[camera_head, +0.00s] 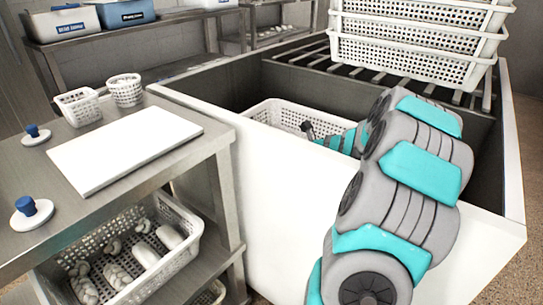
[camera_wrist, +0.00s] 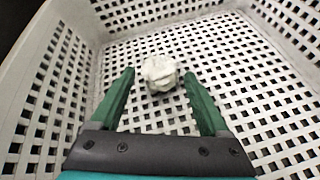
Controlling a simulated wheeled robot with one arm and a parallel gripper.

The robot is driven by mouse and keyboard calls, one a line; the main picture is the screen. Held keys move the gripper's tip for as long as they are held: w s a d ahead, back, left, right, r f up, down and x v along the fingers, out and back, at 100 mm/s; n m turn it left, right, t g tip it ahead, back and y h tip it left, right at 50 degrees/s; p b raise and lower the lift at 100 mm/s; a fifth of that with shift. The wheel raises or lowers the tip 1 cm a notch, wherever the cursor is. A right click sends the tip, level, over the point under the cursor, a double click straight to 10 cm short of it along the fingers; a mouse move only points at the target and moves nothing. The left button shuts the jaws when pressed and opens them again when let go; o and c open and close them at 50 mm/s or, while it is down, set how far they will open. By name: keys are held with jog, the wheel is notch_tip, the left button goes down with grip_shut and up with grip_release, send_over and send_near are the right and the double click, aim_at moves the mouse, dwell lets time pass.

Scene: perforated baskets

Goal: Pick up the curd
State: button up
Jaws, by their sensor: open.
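The curd (camera_wrist: 160,73) is a small white, lumpy piece lying on the perforated floor of a white basket (camera_wrist: 256,50) in the wrist view. My gripper (camera_wrist: 158,84) is open, with its two green fingers inside the basket. The curd shows between and slightly beyond the fingertips, and I see no contact with either finger. In the head view my arm reaches down into the white basket (camera_head: 262,112) inside a deep bin. The curd and the fingertips are hidden there.
White bin walls (camera_head: 345,190) surround the basket. Stacked white baskets (camera_head: 410,55) stand on a rack behind. At left, a metal table (camera_head: 130,190) holds a white board (camera_head: 125,148), two small baskets and blue-knobbed discs. A basket of pale pieces (camera_head: 185,262) sits on its lower shelf.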

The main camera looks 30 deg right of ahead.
jog(key=shift+x, duration=1.05)
jog(key=c, duration=1.1)
